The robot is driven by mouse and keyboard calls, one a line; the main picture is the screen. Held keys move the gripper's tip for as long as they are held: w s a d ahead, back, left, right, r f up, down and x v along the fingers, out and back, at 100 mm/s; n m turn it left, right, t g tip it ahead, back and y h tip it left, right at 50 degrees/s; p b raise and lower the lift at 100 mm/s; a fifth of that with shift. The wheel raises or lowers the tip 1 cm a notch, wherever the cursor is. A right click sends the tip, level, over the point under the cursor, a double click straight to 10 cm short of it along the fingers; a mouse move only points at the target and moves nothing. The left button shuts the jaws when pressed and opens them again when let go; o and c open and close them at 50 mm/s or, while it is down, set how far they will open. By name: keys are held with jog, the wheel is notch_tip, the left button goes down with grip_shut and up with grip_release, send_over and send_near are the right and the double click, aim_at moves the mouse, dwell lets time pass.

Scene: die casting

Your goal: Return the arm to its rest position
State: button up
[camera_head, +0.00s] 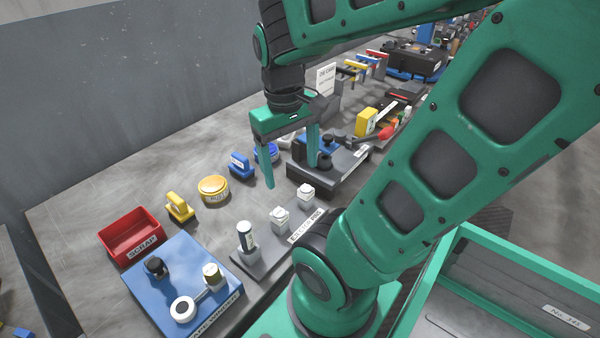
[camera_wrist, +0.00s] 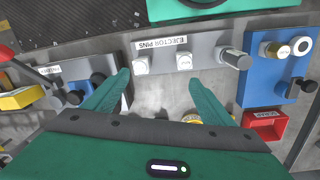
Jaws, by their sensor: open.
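My gripper (camera_head: 290,160) is green with two long fingers pointing down. It hangs over the workbench (camera_head: 110,185) in the head view, left of a dark fixture with a blue part on it. In the wrist view my gripper (camera_wrist: 160,90) has its fingers spread apart with nothing between them. My green arm fills the right and top of the head view.
A red scrap bin (camera_head: 130,232), a blue board (camera_head: 180,262), a yellow round button (camera_head: 213,188), a yellow handled piece (camera_head: 179,207) and a blue one (camera_head: 241,165) stand on the bench left of the gripper. The dark fixture (camera_head: 340,170) is close on its right. A green-rimmed tray (camera_head: 520,265) is at lower right.

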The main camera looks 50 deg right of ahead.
jog(key=s+m, duration=0.3)
jog(key=shift+s+f+y, duration=0.35)
jog(key=shift+f+y, duration=0.05)
jog(key=shift+w, duration=0.15)
jog(key=shift+w+f, duration=0.25)
jog(key=shift+w, duration=0.25)
